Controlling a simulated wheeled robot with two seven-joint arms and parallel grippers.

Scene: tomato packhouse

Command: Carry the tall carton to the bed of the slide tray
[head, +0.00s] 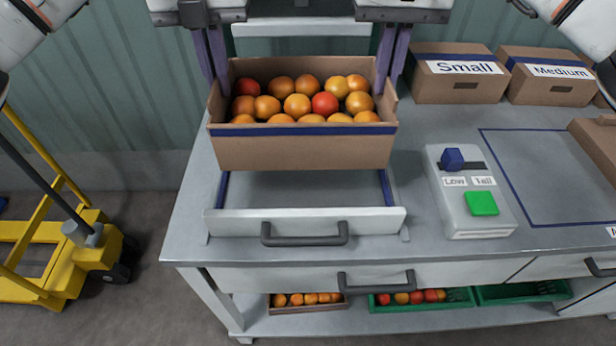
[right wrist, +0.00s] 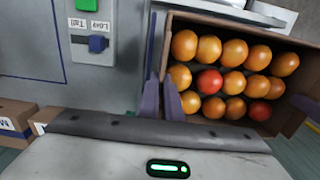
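The tall carton (head: 300,152), brown with a blue band and full of red and orange tomatoes, is upright over the bed of the slide tray (head: 300,190). I cannot tell whether its base touches the bed. The bed shows in front of it, up to a pale front with a dark handle. My left gripper (head: 217,92) is shut on the carton's left wall. My right gripper (head: 391,80) is shut on its right wall. In the right wrist view, the purple fingers (right wrist: 163,105) straddle the carton's wall (right wrist: 166,62).
A control box (head: 470,215) with a blue Low/Tall slider and a green button stands right of the tray. Cartons marked Small (head: 455,90) and Medium (head: 545,92) stand behind it. A yellow pallet truck (head: 50,250) is at the left. Crates of tomatoes (head: 420,306) sit below.

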